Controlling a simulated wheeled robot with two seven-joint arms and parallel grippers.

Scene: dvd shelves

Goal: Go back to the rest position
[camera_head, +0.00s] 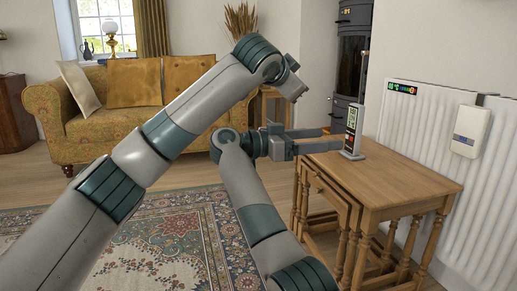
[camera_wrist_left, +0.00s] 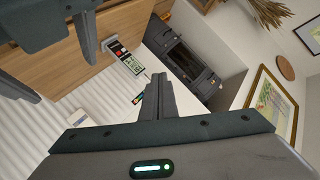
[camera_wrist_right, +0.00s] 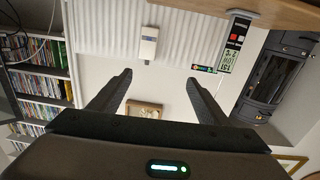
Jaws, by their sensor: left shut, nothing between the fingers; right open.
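My left arm crosses the head view, and its gripper end (camera_head: 291,82) is above my right gripper, partly turned away. In the left wrist view the left gripper (camera_wrist_left: 157,80) has its fingers together with nothing between them. My right gripper (camera_head: 330,138) is open, its fingers pointing right near the tabletop's left edge. In the right wrist view the right gripper (camera_wrist_right: 160,82) shows its fingers wide apart and empty. A small white meter with a green screen (camera_head: 352,133) stands upright on the wooden table (camera_head: 400,175), to the right of the right fingers; neither gripper holds it.
A white radiator (camera_head: 415,130) with a small white box (camera_head: 470,131) lines the right wall. A dark stove (camera_head: 352,50) stands behind the table. A yellow sofa (camera_head: 130,105) is at the back left. A patterned rug (camera_head: 160,250) covers open floor. DVD shelves (camera_wrist_right: 40,90) show in the right wrist view.

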